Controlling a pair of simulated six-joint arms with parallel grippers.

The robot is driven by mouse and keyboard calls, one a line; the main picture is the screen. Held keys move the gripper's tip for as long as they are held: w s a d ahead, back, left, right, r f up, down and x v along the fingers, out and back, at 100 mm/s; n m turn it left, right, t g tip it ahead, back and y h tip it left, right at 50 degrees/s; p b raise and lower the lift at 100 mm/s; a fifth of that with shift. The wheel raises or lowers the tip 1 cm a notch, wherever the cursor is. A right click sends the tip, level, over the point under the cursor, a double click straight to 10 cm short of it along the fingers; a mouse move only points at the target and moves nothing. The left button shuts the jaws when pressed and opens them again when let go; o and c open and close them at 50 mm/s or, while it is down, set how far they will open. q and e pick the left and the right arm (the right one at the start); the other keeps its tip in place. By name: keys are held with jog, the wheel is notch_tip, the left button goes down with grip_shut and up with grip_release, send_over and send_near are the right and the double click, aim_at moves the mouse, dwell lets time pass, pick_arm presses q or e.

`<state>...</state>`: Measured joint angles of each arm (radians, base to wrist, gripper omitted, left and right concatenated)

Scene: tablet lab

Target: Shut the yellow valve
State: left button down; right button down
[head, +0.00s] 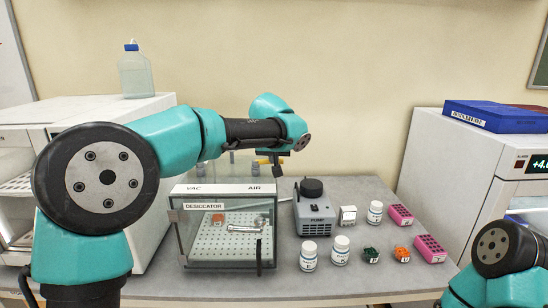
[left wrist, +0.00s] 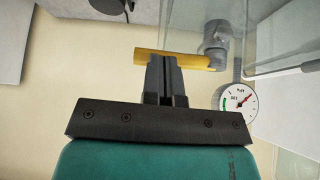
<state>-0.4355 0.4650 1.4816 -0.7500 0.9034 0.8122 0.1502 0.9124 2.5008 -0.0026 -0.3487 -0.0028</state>
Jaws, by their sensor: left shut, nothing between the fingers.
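The yellow valve handle (left wrist: 185,61) lies lengthwise across the left wrist view, joined at its right end to a grey valve body (left wrist: 216,42). In the head view only a small part of the yellow handle (head: 263,161) shows, behind the desiccator's AIR label and partly hidden by my gripper. My left gripper (left wrist: 165,58) is shut and empty, its fingertips overlapping the middle of the handle; I cannot tell whether they touch it. In the head view the left gripper (head: 275,160) is above the back of the desiccator (head: 215,262). My right gripper is out of view.
A dial gauge (left wrist: 238,103) sits beside the valve body. Right of the desiccator stand a grey pump (head: 315,215), white bottles (head: 309,257), pink racks (head: 400,215) and small coloured blocks (head: 402,254). White cabinets (head: 425,160) flank the bench (head: 345,282).

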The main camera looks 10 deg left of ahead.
pick_arm(q)
jog(key=shift+w+f, duration=0.15)
jog(key=shift+f, duration=0.35)
jog(key=shift+s+a+f, duration=0.15)
jog(key=shift+s, duration=0.6)
jog(key=v, duration=1.4)
jog(key=shift+r, duration=0.45)
jog(key=d+n+g+y, duration=0.1)
jog(key=n, duration=0.4)
jog(key=w+d+n+g+y, duration=0.1)
jog(key=n, duration=0.5)
jog(key=d+r+n+g+y, duration=0.1)
jog(key=d+n, duration=0.1)
jog(key=n, duration=0.4)
jog(key=shift+w, duration=0.3)
